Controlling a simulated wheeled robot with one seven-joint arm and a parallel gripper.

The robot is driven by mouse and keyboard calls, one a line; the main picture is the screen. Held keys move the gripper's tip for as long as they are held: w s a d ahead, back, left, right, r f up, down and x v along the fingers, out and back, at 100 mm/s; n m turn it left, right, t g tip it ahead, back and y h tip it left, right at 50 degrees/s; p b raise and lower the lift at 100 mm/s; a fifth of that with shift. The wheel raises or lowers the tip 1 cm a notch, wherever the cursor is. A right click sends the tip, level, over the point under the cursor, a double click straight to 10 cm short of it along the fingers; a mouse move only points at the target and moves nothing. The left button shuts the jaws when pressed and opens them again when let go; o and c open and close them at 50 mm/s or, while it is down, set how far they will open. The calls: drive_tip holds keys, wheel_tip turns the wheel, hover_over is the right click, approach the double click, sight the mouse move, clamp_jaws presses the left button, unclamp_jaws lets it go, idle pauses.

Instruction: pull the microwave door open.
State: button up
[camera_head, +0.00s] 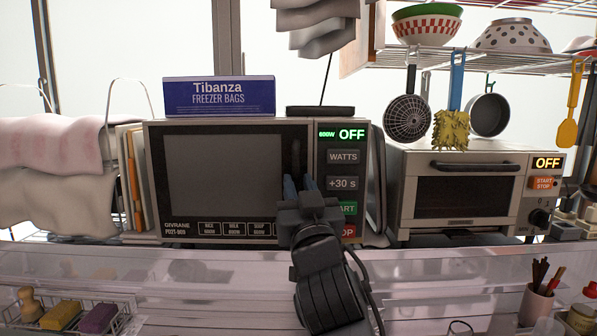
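The microwave (154,185) stands on the shelf at the centre left, its dark-windowed door (222,168) looking closed. A dark upright handle (296,152) runs along the door's right edge, left of the control panel (342,215). My gripper (300,184) is in front of the handle's lower part, reaching up from below. Its two blue fingers stand a little apart, at either side of the handle's line. Whether they touch or grip it I cannot tell. My gripper and wrist hide the handle's lower end and part of the door's lower right corner.
A box of freezer bags (219,97) and a flat dark object (320,111) lie on the microwave. A toaster oven (408,200) stands to the right, with pans and utensils hanging above. Towels (50,170) hang at left. A clear ledge (170,275) crosses the front.

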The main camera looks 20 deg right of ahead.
drive_tip(key=shift+p+x, duration=0.3)
drive_tip(key=shift+x, duration=1)
drive_tip(key=shift+c, duration=0.3)
clamp_jaws()
